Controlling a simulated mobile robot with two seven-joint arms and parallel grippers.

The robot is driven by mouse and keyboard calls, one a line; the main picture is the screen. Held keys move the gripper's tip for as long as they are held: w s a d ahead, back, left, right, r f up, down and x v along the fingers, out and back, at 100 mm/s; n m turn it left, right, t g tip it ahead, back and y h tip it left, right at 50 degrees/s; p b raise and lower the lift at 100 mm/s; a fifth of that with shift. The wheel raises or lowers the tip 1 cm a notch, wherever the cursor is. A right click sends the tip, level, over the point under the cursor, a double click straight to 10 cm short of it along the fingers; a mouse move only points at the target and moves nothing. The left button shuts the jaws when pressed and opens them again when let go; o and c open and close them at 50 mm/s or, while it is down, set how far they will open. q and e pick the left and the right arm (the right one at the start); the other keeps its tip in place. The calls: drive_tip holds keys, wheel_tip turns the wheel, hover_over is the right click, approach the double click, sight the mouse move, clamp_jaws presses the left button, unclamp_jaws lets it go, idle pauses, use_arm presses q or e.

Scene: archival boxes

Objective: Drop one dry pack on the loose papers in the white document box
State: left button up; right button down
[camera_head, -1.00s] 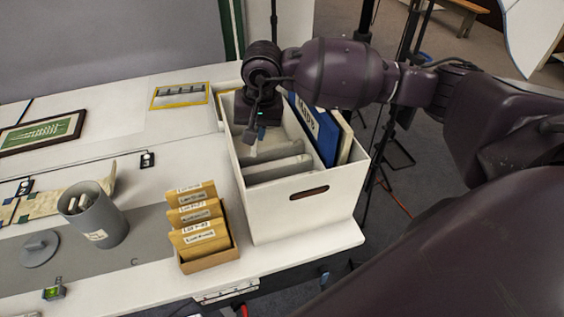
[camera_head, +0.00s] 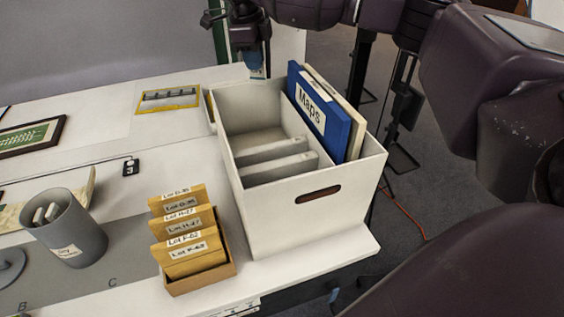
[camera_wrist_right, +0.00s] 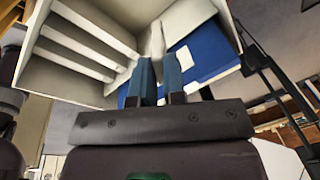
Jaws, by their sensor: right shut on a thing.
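The white document box (camera_head: 290,215) stands open on the table, with pale upright dividers (camera_head: 270,148) inside. I cannot make out loose papers in it. My right gripper (camera_head: 257,70) is raised past the box's far edge, pointing down. In the right wrist view my right gripper (camera_wrist_right: 158,85) is shut on a pale, narrow pack (camera_wrist_right: 156,42), with the box (camera_wrist_right: 75,85) beyond it. In the head view the pack is hardly visible. A grey cup (camera_head: 82,240) with a partly readable "Dry" label holds white packs (camera_head: 46,213). My left gripper is not in view.
A blue "Maps" binder (camera_head: 335,130) and a cream folder (camera_head: 352,105) stand in the box's right side. A small tray (camera_head: 205,280) of labelled brown envelopes stands left of the box. A yellow frame (camera_head: 168,98) lies behind. The box is close to the table's right edge.

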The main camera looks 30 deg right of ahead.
sight(257, 84)
drive_tip(key=shift+w+d+m, duration=0.2)
drive_tip(key=shift+m, duration=0.2)
drive_tip(key=shift+f+b, duration=0.4)
drive_tip(key=shift+f, duration=0.3)
wheel_tip(257, 84, down, 4)
drive_tip(key=shift+r+b, duration=0.15)
drive_tip(key=shift+b, duration=0.55)
drive_tip(key=shift+f, duration=0.35)
drive_tip(key=shift+r, duration=0.1)
drive_tip(key=c, duration=1.1)
unclamp_jaws()
